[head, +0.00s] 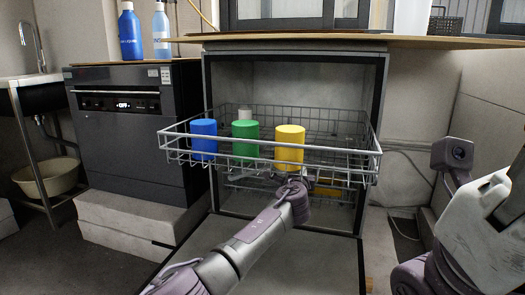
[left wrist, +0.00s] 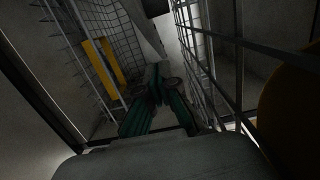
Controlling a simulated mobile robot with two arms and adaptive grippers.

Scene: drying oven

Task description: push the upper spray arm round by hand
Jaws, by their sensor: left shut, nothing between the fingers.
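The upper rack (head: 270,153) is pulled out of the open dishwasher (head: 290,85). My left gripper (head: 302,178) is low at the rack's front, just below the yellow cup (head: 290,142). In the left wrist view its green fingers (left wrist: 160,80) are shut and empty, pointing into the space under the rack. A pale grey bar (left wrist: 141,28), which looks like the upper spray arm, lies just beyond the fingertips. I cannot tell whether they touch it. In the head view the rack and my arm mostly hide that area. My right arm is at the right; its gripper is outside the picture.
A blue cup (head: 203,138), a green cup (head: 245,138) and a white cup (head: 245,114) also stand in the rack. A yellow piece (head: 326,191) lies below, in the lower rack. The lowered door (head: 215,240) lies under my left arm.

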